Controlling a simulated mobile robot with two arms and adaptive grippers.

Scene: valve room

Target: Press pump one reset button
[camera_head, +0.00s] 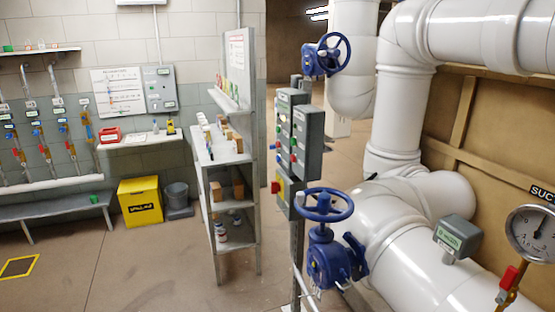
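A grey control station (305,140) stands on a post in the middle of the view, made of several boxes seen at an angle. Its faces carry small green, red and blue buttons or lamps, and the labels are too small to read. I cannot tell which one is the pump one reset button. Low on the station is a yellow box with a red knob (275,187). Another grey box (160,89) hangs on the back wall beside a white notice; its markings are unreadable. Neither of my grippers is in view.
Blue handwheel valves (325,205) stand beside and below the station, with large white pipes (440,265) to the right. A grey shelf (226,195) stands left of it. A yellow bin (140,202) is by the back wall. Floor at the left front is mostly clear.

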